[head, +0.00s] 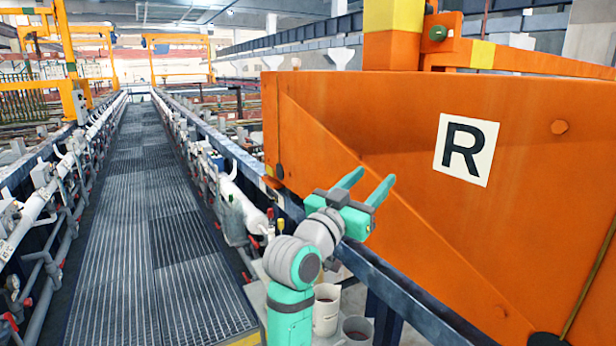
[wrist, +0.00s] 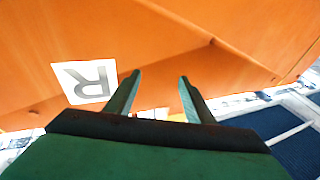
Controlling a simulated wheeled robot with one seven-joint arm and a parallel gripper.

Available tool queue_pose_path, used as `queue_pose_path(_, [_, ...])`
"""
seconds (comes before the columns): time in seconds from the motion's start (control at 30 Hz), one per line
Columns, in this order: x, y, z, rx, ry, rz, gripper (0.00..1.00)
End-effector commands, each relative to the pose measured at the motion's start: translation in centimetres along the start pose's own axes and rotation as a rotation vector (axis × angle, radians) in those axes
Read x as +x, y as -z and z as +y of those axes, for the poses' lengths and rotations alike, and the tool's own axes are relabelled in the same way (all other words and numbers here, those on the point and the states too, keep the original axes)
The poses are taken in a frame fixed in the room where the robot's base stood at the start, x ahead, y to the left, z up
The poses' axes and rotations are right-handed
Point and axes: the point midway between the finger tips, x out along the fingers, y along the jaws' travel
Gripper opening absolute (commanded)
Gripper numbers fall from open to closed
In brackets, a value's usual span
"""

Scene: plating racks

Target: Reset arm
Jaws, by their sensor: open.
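My gripper (head: 366,188) is green, with two fingers spread apart and nothing between them. In the head view it is raised in front of the large orange machine panel (head: 350,125), above the dark blue rail. My arm is bent, with grey joints and a green link below the gripper. In the wrist view the open gripper fingers (wrist: 158,98) point toward the orange surface (wrist: 190,45). I cannot tell the exact gap between the fingertips and the panel.
A white sign with a black R (head: 466,150) is on the orange panel. Grey cups (head: 327,310) stand low beside my arm. A dark blue rail (head: 400,292) runs below the panel. A clear grated walkway (head: 145,200) stretches away at left, with pipes and valves along both sides.

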Motion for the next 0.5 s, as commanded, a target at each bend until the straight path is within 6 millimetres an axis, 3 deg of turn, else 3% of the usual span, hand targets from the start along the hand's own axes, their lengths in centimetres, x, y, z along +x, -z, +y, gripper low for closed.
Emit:
queue_pose_path(0.03, [-0.6,-2.6,-0.4,-0.026,0.024,-0.007,0.49])
queue_pose_path(0.1, [-1.5,-5.4,-0.8,-0.055,0.056,-0.009,0.49])
queue_pose_path(0.27, [-4.0,-11.7,-1.5,-0.112,0.135,-0.019,0.49])
queue_pose_path(0.5, [-9.0,-20.5,-1.7,-0.176,0.255,-0.043,0.49])
